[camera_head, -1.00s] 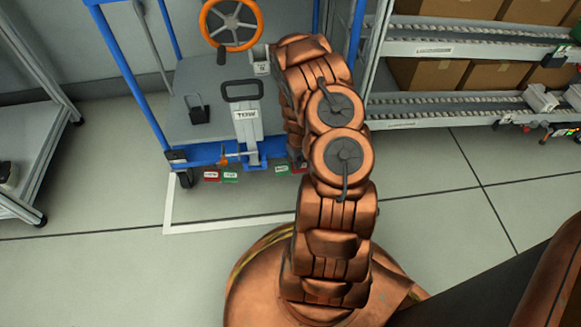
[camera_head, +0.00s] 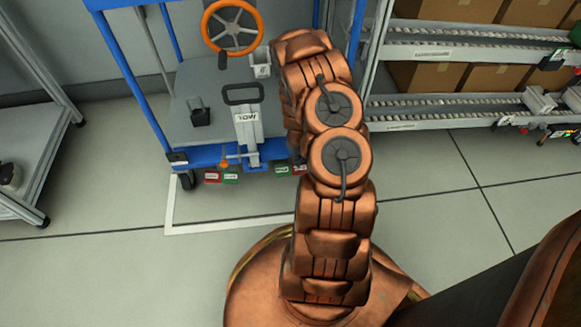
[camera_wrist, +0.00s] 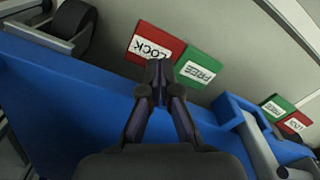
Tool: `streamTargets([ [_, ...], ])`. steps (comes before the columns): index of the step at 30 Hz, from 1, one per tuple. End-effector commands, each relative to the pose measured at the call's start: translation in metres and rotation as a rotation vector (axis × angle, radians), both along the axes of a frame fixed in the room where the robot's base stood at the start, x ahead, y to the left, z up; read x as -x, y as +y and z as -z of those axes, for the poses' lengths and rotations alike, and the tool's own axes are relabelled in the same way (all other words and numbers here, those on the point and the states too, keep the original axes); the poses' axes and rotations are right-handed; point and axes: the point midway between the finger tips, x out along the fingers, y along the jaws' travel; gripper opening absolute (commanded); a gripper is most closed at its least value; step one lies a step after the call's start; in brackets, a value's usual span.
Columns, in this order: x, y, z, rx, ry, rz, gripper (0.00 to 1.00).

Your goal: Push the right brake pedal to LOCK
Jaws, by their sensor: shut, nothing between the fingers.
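A blue-framed cart (camera_head: 205,155) stands ahead of me. Near its right front corner, the wrist view shows a red LOCK label (camera_wrist: 152,44) and a green FREE label (camera_wrist: 197,67), upside down. My gripper (camera_wrist: 158,68) is shut and empty, its tips over the gap between these labels, by the cart's blue edge. The right brake pedal cannot be made out; my fingers may cover it. In the head view my arm hides the gripper and partly covers the right red label (camera_head: 299,169). The left pair of labels (camera_head: 221,177) lies below an orange pedal (camera_head: 224,163).
A TOW handle (camera_head: 246,122) rises at the cart's front middle, and an orange steering wheel (camera_head: 231,27) stands behind it. A caster wheel (camera_wrist: 72,25) is near my gripper. Roller shelves with boxes (camera_head: 440,75) are at right, a rack (camera_head: 25,150) at left. The front floor is clear.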

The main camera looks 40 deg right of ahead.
Motion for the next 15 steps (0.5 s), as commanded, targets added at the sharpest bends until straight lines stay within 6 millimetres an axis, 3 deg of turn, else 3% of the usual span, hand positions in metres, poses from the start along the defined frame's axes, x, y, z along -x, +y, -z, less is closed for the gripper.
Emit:
streamTargets([
  [15, -0.001, -0.001, -0.035, 0.001, -0.002, 0.000, 0.00],
])
